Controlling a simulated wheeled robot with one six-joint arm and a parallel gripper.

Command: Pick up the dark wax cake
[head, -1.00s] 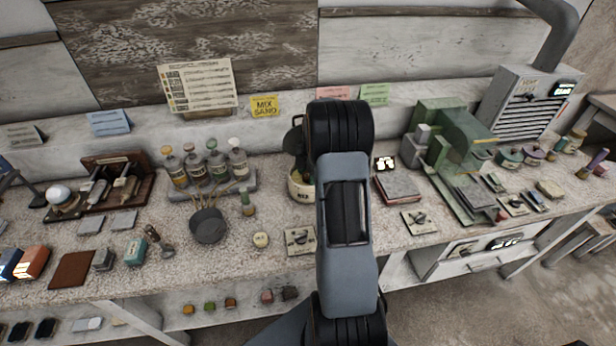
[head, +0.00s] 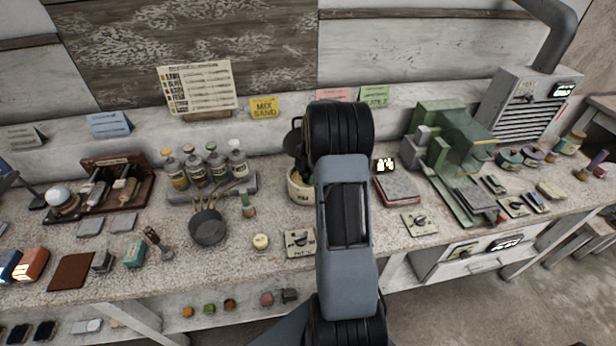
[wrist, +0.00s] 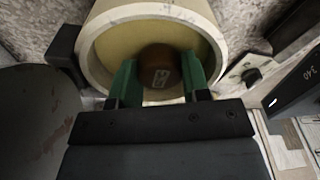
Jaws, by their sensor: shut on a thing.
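The dark wax cake (wrist: 160,62) is a dark brown, rounded piece with a small pale label, seen in the wrist view. It is between the two green fingers of my gripper (wrist: 159,76), which is shut on it. Cake and fingertips are within the mouth of a round, cream-walled pot (wrist: 90,50) with a yellowish inside. I cannot tell whether the cake touches the pot's bottom. In the head view the pot (head: 298,188) stands on the bench, partly hidden by my arm. My gripper and the cake are hidden there behind my arm.
A dark pan (head: 207,227) and a rack of bottles (head: 205,168) stand left of the pot. A small switch plate (head: 299,242) lies in front of it. A red-edged block (head: 397,190) and a green machine (head: 445,150) stand to the right.

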